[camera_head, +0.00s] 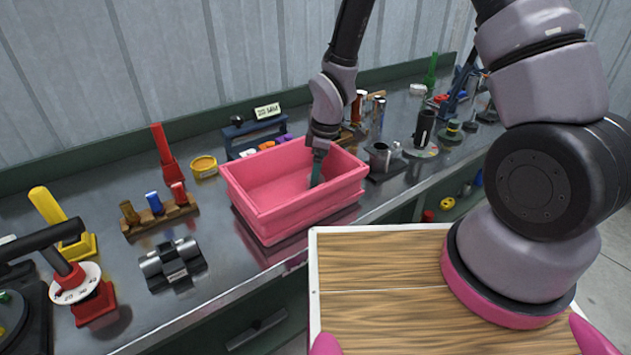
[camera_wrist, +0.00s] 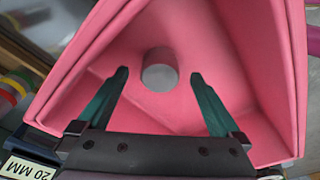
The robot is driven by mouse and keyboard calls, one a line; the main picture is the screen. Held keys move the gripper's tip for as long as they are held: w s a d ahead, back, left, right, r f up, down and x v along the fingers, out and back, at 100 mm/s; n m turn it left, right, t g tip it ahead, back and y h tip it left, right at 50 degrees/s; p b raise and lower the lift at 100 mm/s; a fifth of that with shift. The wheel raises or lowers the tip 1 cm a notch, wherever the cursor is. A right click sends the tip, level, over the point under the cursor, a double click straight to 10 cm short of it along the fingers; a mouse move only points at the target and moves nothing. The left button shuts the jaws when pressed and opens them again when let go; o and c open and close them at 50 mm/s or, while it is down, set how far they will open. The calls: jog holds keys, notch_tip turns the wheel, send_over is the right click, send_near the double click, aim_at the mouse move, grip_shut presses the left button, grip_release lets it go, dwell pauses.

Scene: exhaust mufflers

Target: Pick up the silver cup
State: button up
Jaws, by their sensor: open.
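In the wrist view, a small silver-grey round object, which looks like the silver cup (camera_wrist: 160,65), is inside the pink bin (camera_wrist: 235,20). My gripper (camera_wrist: 159,77) is open, with its two dark green fingers on either side of the cup and apart from it. In the head view, my gripper (camera_head: 317,172) reaches down into the pink bin (camera_head: 290,215) near its right side. The cup is hidden there by the bin wall.
A grey metal cup-like piece (camera_head: 380,157) stands on a dark base right of the bin. A rack of coloured pieces (camera_head: 158,215) and a metal double-cylinder piece (camera_head: 172,263) are left of it. The bin walls closely surround my gripper.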

notch_tip(320, 180, down, 2)
jog(key=shift+a+f, duration=0.1)
jog(key=shift+a, duration=0.05)
jog(key=c, duration=1.4)
